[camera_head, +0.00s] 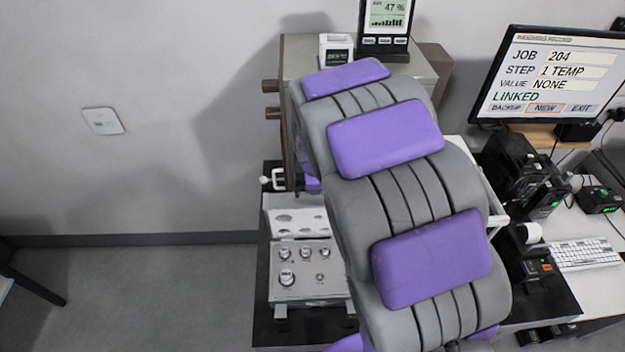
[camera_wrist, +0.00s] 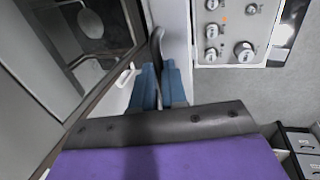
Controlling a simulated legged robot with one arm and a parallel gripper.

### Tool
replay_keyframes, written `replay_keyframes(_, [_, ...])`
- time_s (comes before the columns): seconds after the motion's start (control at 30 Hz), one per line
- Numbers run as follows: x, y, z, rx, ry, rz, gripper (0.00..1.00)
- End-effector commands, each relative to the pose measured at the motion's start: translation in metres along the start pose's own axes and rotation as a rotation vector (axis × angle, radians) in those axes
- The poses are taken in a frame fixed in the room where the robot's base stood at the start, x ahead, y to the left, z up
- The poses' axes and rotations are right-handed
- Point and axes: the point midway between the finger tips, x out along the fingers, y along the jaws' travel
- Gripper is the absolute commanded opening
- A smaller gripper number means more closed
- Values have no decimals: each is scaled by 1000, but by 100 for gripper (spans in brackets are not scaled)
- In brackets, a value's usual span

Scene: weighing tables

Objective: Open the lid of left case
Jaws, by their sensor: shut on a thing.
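The left case (camera_head: 318,290) is a grey box with several metal knobbed weights in its panel. Its lid (camera_head: 297,222), with a pale dimpled lining, is raised at the back, tilted up from the base. In the wrist view the case panel (camera_wrist: 235,45) is at the top, and a pale strip beside it looks like the lid (camera_wrist: 174,30) seen nearly edge-on. My gripper (camera_wrist: 160,88) has blue fingers closed around a thin dark part (camera_wrist: 157,45) beside the lid, seemingly its handle. In the head view my arm hides the gripper.
A dark-framed cabinet (camera_head: 290,150) with a white handle (camera_head: 272,180) stands close behind the lid; its glassy side (camera_wrist: 92,40) is near my fingers. A monitor (camera_head: 550,75), black devices (camera_head: 520,170) and a keyboard (camera_head: 585,254) are to the right. Open floor (camera_head: 130,300) lies left.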

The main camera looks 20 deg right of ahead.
Motion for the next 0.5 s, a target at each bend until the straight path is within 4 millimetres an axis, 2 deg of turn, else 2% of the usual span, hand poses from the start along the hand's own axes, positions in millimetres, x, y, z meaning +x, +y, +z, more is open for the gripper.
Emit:
replay_keyframes(0.2, [-2,-12,1,-2,2,42,0])
replay_keyframes(0.5, [-2,-12,1,-1,3,47,0])
